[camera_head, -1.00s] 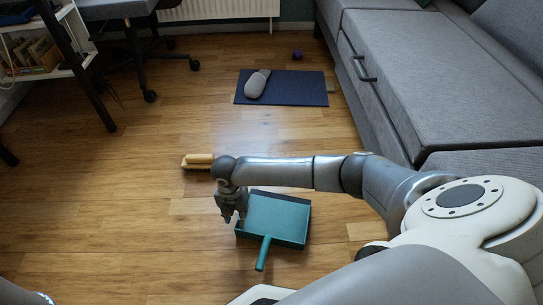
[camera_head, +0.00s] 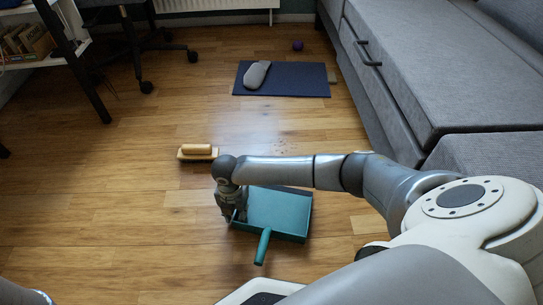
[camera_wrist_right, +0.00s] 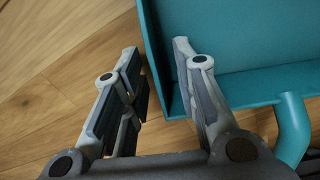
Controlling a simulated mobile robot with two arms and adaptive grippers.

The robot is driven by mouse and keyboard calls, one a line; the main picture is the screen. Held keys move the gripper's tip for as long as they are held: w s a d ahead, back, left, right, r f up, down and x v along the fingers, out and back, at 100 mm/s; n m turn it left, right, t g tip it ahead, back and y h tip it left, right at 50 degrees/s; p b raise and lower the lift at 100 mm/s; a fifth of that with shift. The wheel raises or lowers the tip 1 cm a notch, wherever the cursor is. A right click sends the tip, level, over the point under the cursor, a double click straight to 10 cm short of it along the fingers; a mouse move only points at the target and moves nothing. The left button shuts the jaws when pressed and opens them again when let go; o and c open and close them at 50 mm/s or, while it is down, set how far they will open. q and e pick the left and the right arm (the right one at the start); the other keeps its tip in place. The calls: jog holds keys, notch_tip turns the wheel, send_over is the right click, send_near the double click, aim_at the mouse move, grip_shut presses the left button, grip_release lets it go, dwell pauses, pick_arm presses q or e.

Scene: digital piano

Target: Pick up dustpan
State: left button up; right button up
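The teal dustpan (camera_head: 280,212) lies on the wooden floor in front of me in the head view, its handle (camera_head: 263,246) pointing toward me. My right gripper (camera_head: 234,218) points down at the pan's left wall. In the right wrist view the gripper (camera_wrist_right: 156,52) is open, with the dustpan's side wall (camera_wrist_right: 158,70) between its fingers. One finger is over the inside of the pan and the other is outside, with a strip of floor showing between it and the wall. My left gripper is not in view.
A wooden brush (camera_head: 197,152) lies on the floor beyond the dustpan. A dark blue mat (camera_head: 300,80) holds a grey object (camera_head: 257,74), and a small purple ball (camera_head: 298,46) lies behind it. A grey sofa (camera_head: 440,80) bounds the right side. The floor left of the dustpan is clear.

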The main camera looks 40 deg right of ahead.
grip_shut()
